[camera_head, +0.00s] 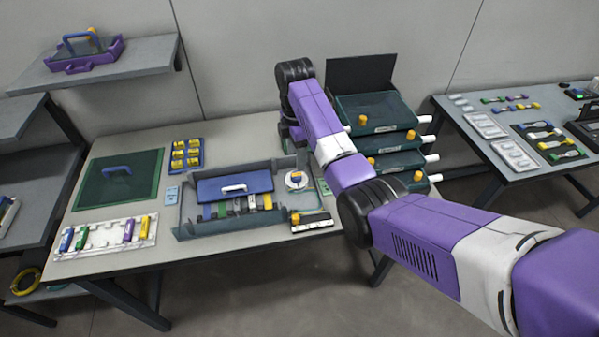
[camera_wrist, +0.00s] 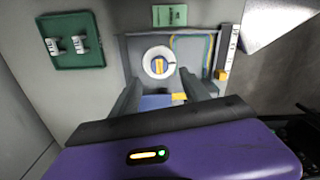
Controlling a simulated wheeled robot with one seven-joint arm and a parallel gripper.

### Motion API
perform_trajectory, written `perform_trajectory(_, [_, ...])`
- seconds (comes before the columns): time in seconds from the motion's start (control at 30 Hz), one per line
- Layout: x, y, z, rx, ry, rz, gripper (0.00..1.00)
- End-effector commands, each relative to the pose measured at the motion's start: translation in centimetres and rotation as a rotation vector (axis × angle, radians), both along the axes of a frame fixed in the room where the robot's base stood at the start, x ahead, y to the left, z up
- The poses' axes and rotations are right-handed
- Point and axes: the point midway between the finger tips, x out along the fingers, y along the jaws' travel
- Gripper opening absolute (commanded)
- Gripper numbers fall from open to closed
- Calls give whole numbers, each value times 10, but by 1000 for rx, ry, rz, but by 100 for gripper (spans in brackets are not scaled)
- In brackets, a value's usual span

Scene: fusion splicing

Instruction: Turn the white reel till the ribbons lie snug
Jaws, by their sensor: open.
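The white reel (camera_head: 296,181) sits at the right end of the grey tray (camera_head: 179,217), with a yellow piece at its centre. In the wrist view the reel (camera_wrist: 149,66) lies just beyond my gripper (camera_wrist: 162,84), between the lines of its fingers. The gripper is open, its dark fingers apart, and appears above the reel without visible contact. Thin green and yellow ribbons (camera_wrist: 206,46) run loosely along the tray beside the reel, curving at the corner. In the head view my arm largely hides the gripper.
A blue lid (camera_head: 222,190) with a white handle lies in the tray, above several coloured pieces. A dark strip with a yellow knob (camera_wrist: 222,75) stands right of the reel. Stacked green drawers (camera_head: 372,112) stand to the right.

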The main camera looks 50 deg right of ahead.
Motion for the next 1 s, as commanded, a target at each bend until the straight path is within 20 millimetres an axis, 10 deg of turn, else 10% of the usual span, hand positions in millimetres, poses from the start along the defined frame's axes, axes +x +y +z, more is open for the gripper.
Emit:
perform_trajectory(0.53, [0, 0, -69, -2, -1, 5, 54])
perform_trajectory(0.93, [0, 0, -77, -2, -5, 5, 54])
perform_trajectory(1.0, [0, 0, -77, -2, -5, 5, 40])
